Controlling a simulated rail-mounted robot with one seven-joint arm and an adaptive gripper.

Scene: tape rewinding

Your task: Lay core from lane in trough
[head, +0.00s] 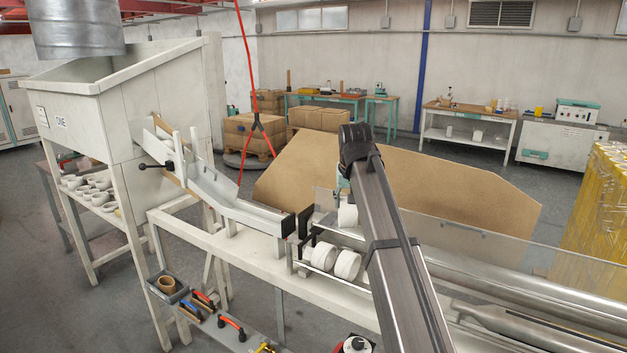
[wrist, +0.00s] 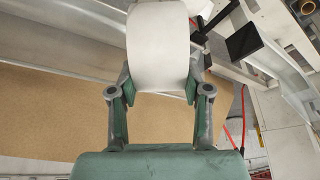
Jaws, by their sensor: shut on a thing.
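My gripper (head: 344,186) is shut on a white core (head: 347,215). In the wrist view the core (wrist: 158,45) sits between the two green-padded fingers (wrist: 158,85). In the head view my arm hides part of the gripper. The held core is above the bench, just behind a short railed lane (head: 304,268). Two more white cores (head: 323,256) (head: 347,264) lie side by side in that lane. A long shiny metal trough (head: 480,290) runs along the bench to the right. My arm crosses in front of its left part.
A sloping chute (head: 235,208) comes down from a white hopper (head: 95,110) and ends at a dark block (head: 288,224) left of the held core. A clear panel (head: 470,245) stands along the bench's back, before a brown board (head: 400,180). Tools lie on a low shelf (head: 215,325).

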